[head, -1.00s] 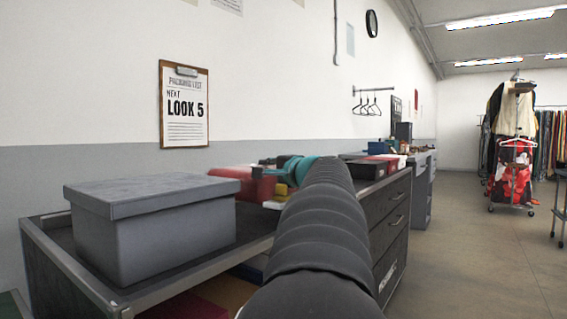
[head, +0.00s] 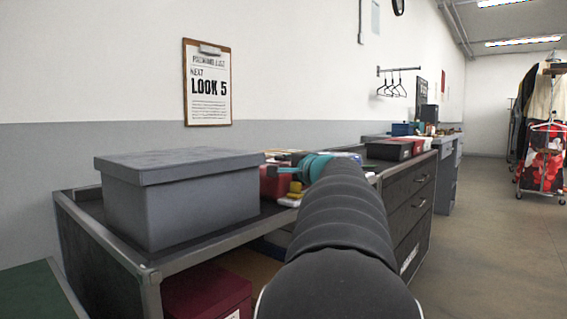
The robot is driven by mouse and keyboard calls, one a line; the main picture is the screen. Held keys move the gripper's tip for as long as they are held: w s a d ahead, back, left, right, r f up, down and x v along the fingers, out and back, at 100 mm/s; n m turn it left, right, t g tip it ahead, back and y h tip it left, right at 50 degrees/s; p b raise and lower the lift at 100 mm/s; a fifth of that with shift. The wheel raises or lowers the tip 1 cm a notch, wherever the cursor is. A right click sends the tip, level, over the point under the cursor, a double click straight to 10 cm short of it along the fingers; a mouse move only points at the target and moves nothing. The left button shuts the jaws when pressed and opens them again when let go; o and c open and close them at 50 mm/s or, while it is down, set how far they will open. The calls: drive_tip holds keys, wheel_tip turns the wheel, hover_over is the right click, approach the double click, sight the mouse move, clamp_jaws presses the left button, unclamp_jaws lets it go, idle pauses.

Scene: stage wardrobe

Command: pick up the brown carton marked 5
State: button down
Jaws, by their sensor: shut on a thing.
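I cannot make out a brown carton marked 5. A plain brown surface (head: 252,264) shows on the lower level of the near bench, partly hidden by my arm; no number shows on it, and I cannot tell whether it is a carton or shelf board. My dark ribbed arm reaches away from me over the bench, with a teal wrist part at its far end. My gripper's fingers are not visible, and neither is anything in them. A red box (head: 274,184) is close by the wrist, partly hidden; I cannot tell whether it touches my gripper.
A large grey lidded box (head: 180,210) stands on the near bench (head: 150,275). A maroon box (head: 205,292) is below. A dark drawer unit (head: 408,205) stands beyond, with several boxes on top. A clipboard (head: 207,85) reads LOOK 5. Open floor (head: 490,250) lies right.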

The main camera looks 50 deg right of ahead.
drive_tip(key=c, duration=1.2)
unclamp_jaws()
